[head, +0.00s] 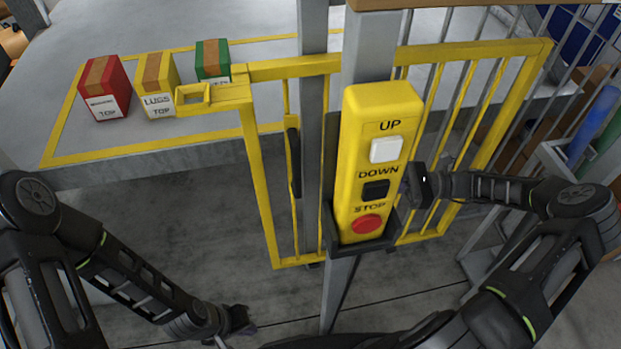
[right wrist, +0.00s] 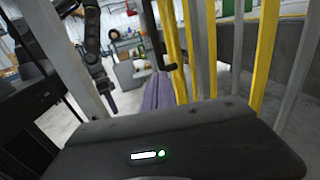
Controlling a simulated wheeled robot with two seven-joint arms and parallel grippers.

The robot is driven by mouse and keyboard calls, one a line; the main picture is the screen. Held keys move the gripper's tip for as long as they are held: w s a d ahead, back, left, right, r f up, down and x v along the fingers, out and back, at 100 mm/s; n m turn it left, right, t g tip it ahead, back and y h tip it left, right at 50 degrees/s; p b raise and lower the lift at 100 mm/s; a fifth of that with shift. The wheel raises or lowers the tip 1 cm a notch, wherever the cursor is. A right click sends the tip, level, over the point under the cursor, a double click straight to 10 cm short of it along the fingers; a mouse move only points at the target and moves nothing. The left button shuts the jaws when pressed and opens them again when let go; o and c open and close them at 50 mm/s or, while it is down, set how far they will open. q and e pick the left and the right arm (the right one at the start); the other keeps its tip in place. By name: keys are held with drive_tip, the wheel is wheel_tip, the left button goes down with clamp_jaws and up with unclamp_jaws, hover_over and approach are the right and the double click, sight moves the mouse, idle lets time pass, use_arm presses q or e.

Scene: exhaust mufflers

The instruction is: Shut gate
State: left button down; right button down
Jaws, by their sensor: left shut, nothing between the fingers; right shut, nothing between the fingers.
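The yellow barred gate (head: 258,190) stands behind the grey post and the yellow control box (head: 350,200). Its frame reaches from left of the post to the far right. A yellow bracket (head: 225,92) sticks out from its top left corner. Yellow bars (right wrist: 265,55) also show in the right wrist view, with a black handle (right wrist: 165,45) beside them. My right gripper (head: 420,186) is shut and empty, close to the right side of the control box. Whether it touches anything is unclear. My left gripper (head: 243,320) is shut and empty, low over the floor, left of the post.
The control box has a white UP button (head: 386,149), a black DOWN button (head: 376,190) and a red STOP button (head: 366,224). A grey platform (head: 150,160) holds a red box (head: 104,88), a yellow box (head: 157,85) and a green box (head: 213,60). Railings stand at right.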

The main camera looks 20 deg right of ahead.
drive_tip(key=shift+a, duration=0.15)
use_arm(q)
drive_tip(key=shift+r+p, duration=0.5)
use_arm(e)
drive_tip(key=x, duration=1.3)
drive_tip(key=shift+a, duration=0.35)
drive_tip(key=shift+w, duration=0.1)
